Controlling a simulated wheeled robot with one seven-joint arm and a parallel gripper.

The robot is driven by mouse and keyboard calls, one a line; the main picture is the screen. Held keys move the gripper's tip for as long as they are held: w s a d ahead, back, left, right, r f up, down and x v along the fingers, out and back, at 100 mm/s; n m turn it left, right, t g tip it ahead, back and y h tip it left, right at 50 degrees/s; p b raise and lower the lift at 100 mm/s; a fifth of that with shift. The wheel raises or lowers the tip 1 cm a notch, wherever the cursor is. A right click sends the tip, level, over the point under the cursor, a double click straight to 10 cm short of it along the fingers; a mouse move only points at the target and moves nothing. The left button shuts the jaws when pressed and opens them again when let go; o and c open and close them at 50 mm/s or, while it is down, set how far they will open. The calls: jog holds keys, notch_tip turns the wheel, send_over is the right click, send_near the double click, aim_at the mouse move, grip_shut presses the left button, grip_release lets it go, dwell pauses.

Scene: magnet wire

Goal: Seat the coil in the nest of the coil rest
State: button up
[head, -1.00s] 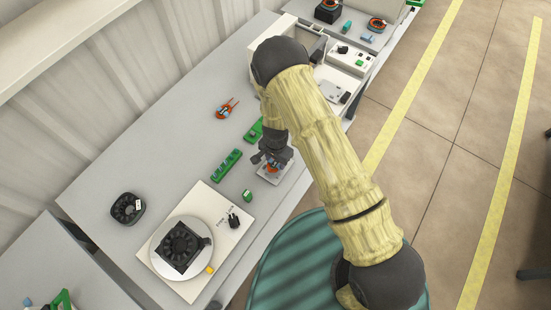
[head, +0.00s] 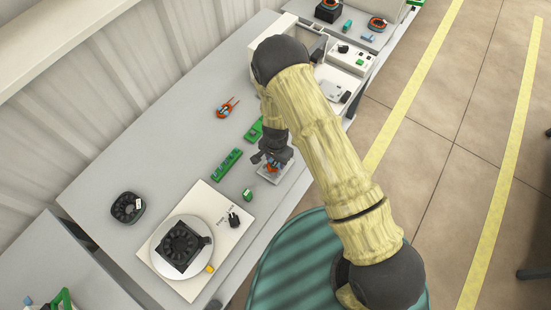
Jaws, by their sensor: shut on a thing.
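My gripper (head: 270,163) is low over the front edge of the grey bench, at the end of my yellow-sleeved arm. It is shut on a small orange coil (head: 273,168), which is partly hidden by the fingers. A light grey plate (head: 265,175), which looks like the coil rest, lies directly under the gripper. The coil and fingers cover its nest, so I cannot tell whether the coil touches it or is seated.
A green terminal strip (head: 226,165) and a small green block (head: 248,194) lie left of the gripper.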

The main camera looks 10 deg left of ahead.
jog(key=shift+f+b, duration=0.8)
jog(key=shift+f, duration=0.2)
dwell(0.3)
jog(key=o, duration=1.1)
jog(key=shift+r+p, duration=1.9)
jog(key=shift+r, duration=0.7)
notch_tip(320, 180, up, 17)
jog(key=shift+r+b, duration=0.15)
jog(key=shift+b, duration=1)
